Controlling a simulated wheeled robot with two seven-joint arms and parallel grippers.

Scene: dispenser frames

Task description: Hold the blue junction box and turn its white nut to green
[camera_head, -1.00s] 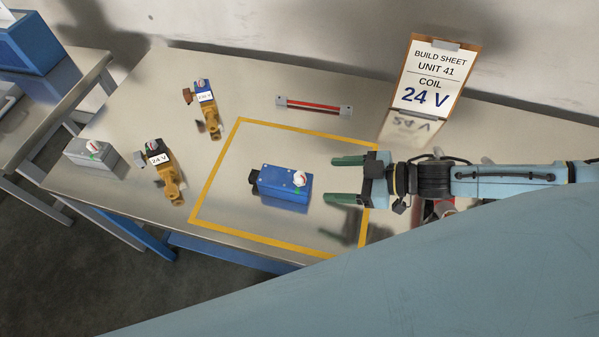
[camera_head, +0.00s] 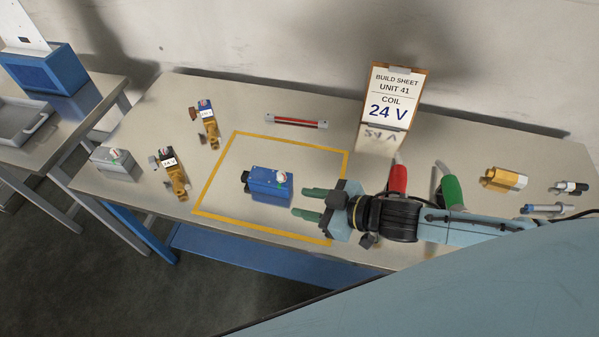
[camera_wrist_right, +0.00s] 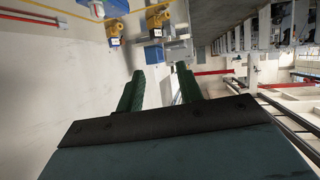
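The blue junction box (camera_head: 262,188) lies on the table inside a yellow outlined square. Its white nut (camera_head: 281,176) sits on top at the right end, with a red mark and a green mark beside it. My right gripper (camera_head: 304,203) is open and empty, to the right of the box and a little toward the front edge, fingers pointing left. In the right wrist view the open fingers (camera_wrist_right: 159,72) have nothing between them; the box (camera_wrist_right: 114,7) and nut (camera_wrist_right: 96,9) show at the top edge. My left gripper is not in view.
Two brass valves with coils (camera_head: 208,128) (camera_head: 173,178) and a grey box (camera_head: 117,163) stand left of the yellow outline (camera_head: 220,160). A red bar (camera_head: 296,122) and a 24 V build sheet (camera_head: 392,95) are behind. Red (camera_head: 398,179) and green (camera_head: 451,191) handled tools lie right.

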